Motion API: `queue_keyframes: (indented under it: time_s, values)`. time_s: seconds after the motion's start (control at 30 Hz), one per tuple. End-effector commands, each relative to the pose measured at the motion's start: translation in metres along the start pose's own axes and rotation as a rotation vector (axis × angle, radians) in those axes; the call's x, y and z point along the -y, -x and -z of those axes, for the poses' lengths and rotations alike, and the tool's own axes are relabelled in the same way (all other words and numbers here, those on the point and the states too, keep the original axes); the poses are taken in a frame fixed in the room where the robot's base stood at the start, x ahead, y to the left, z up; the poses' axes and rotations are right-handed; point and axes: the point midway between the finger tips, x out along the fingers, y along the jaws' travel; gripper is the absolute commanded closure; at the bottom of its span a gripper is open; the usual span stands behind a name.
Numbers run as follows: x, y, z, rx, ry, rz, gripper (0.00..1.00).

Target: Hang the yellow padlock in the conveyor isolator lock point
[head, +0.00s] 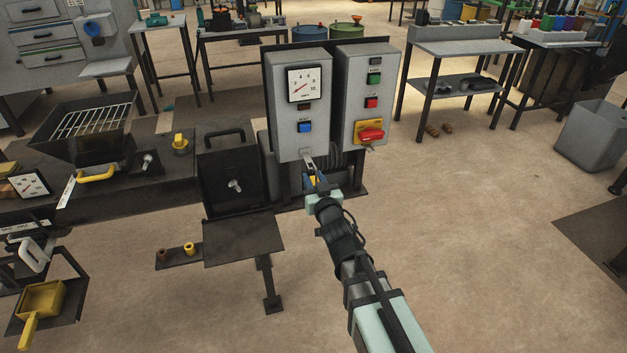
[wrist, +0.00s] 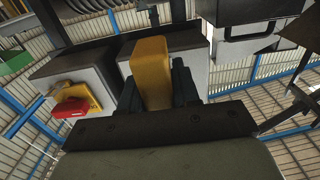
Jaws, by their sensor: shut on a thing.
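My gripper (head: 313,183) is shut on the yellow padlock (wrist: 152,72). In the wrist view the yellow body stands between the two dark fingers. In the head view only a little yellow shows between them, just below the left grey control box (head: 297,100). A pale metal piece (head: 308,161) shows above the fingertips; I cannot tell whether it is the shackle or part of the box. The isolator, a red handle on a yellow plate (head: 370,133), is on the right grey box (head: 362,95), up and right of my gripper. It also shows at left in the wrist view (wrist: 72,106). The lock hole is too small to make out.
The left box has a dial (head: 303,84) and a blue button (head: 305,127). The right box has a green button (head: 375,78) and a red button (head: 371,102). A dark panel with a handle (head: 228,170) stands left of my gripper.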

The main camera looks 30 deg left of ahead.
Motion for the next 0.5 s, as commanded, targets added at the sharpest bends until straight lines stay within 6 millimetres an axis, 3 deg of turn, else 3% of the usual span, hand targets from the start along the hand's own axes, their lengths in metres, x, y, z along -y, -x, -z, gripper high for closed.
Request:
queue_keyframes:
  time_s: [0.5]
  values:
    - [0.000, 0.022, 0.000, -0.001, 0.000, 0.000, 1.00]
